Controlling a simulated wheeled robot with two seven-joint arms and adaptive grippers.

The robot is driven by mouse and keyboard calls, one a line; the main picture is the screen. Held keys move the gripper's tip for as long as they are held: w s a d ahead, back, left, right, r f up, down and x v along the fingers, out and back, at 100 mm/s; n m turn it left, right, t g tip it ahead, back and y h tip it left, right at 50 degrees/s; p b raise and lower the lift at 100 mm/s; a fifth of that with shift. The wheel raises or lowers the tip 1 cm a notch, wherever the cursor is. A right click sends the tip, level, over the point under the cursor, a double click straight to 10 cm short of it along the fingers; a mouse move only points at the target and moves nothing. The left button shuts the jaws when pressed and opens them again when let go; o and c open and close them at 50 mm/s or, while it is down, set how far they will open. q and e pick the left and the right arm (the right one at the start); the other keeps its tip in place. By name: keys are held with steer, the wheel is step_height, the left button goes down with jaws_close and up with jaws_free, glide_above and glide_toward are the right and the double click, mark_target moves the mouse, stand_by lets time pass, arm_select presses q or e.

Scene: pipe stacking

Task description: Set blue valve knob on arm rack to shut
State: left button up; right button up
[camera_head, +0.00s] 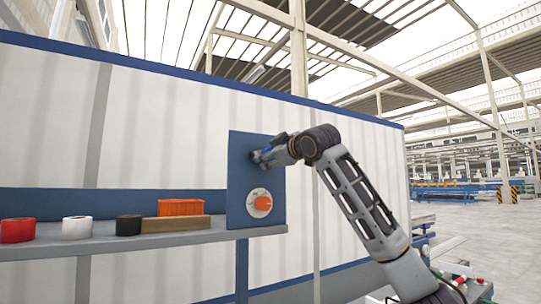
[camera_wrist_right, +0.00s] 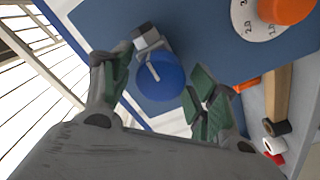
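The blue valve knob (camera_wrist_right: 158,80) shows in the right wrist view as a round blue cap with a pale bar-shaped mark, beside a grey fitting on the blue panel (camera_wrist_right: 200,40). My right gripper (camera_wrist_right: 162,68) is open, with one green-padded finger on each side of the knob; I cannot tell whether either touches it. In the head view my right gripper (camera_head: 268,156) is at the upper part of the blue panel (camera_head: 240,175) and mostly hides the knob. My left gripper is not in view.
An orange dial knob (camera_head: 262,203) on a white plate sits below on the same panel. A grey shelf (camera_head: 150,241) to the left holds red (camera_head: 17,230), white (camera_head: 76,228) and black (camera_head: 129,225) rolls, an orange crate (camera_head: 181,207) and a wooden block (camera_head: 176,222).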

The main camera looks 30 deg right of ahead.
steer(key=c, duration=0.8)
steer(key=m, duration=0.8)
steer(key=shift+m+b, duration=0.35)
steer(key=shift+m, duration=0.05)
steer(key=m, duration=0.4)
steer(key=shift+d+m+b, duration=0.15)
steer(key=shift+m+b, duration=0.15)
steer(key=shift+d+m, duration=0.1)
steer(key=shift+m, duration=2.2)
